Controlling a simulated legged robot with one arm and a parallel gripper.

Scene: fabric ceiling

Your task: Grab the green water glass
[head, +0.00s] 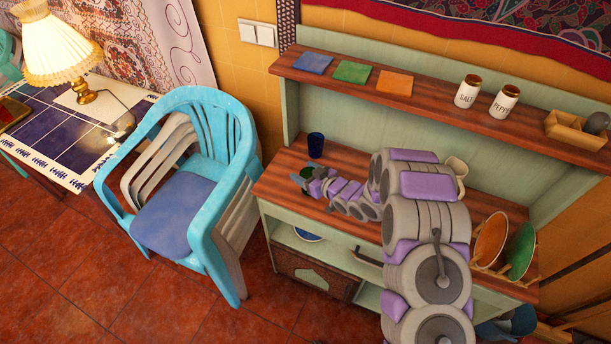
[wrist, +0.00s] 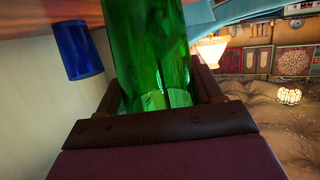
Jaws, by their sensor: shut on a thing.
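The green water glass (wrist: 155,60) fills the middle of the wrist view, between the two dark fingers of my gripper (wrist: 165,95). My gripper is shut on it. In the head view only a small green part of the glass (head: 306,172) shows beside my gripper (head: 308,182), low over the left end of the wooden counter. My gripper and arm hide much of the glass there. I cannot tell whether the glass touches the counter.
A blue glass (head: 316,145) stands just behind my gripper; it also shows in the wrist view (wrist: 78,45). A shelf (head: 440,105) with salt and pepper shakers (head: 467,91) runs above. A white pitcher (head: 457,167) and plate rack (head: 503,262) are right. A blue chair (head: 190,190) stands left.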

